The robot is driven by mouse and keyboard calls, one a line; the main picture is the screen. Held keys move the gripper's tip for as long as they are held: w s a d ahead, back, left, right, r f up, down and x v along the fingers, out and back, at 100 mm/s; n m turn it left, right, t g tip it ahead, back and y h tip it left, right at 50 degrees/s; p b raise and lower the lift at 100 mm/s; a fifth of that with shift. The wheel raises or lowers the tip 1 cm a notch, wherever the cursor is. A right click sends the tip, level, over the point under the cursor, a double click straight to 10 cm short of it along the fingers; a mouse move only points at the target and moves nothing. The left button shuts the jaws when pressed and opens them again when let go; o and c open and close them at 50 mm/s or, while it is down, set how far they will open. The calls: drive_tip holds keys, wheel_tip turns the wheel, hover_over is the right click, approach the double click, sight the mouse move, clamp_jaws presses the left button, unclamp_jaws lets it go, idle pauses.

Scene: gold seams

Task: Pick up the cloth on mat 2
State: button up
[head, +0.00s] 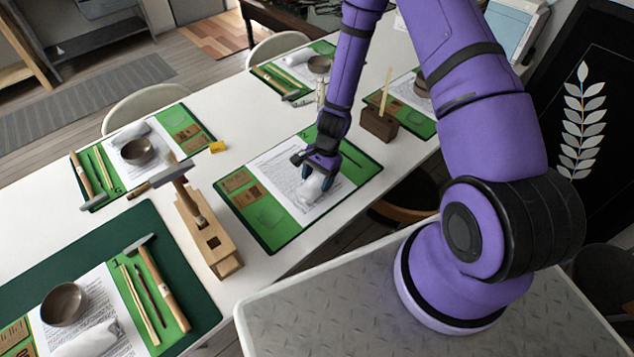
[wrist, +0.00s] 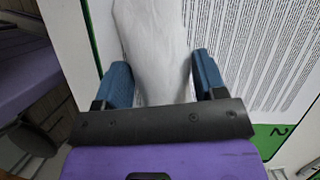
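The white cloth (head: 311,191) lies rolled or bunched on the green mat 2 (head: 268,212), on its printed sheet, near the edge closest to my base. My gripper (head: 318,176) is down over it, fingers pointing at the mat. In the wrist view, the cloth (wrist: 153,40) runs lengthwise between the two blue fingers of my gripper (wrist: 161,65). The fingers are apart, one on each side of the cloth. A small gap shows at the right finger; contact at the left finger cannot be told. The number 2 shows on the mat (wrist: 266,143).
A wooden stand (head: 208,235) with a hammer stands left of mat 2. A dark wooden block (head: 379,124) with an upright stick stands to the right. Other green mats hold bowls, cloths and tools.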

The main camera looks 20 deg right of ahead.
drive_tip(key=c, duration=0.3)
drive_tip(key=shift+c, duration=0.2)
drive_tip(key=shift+r, duration=0.15)
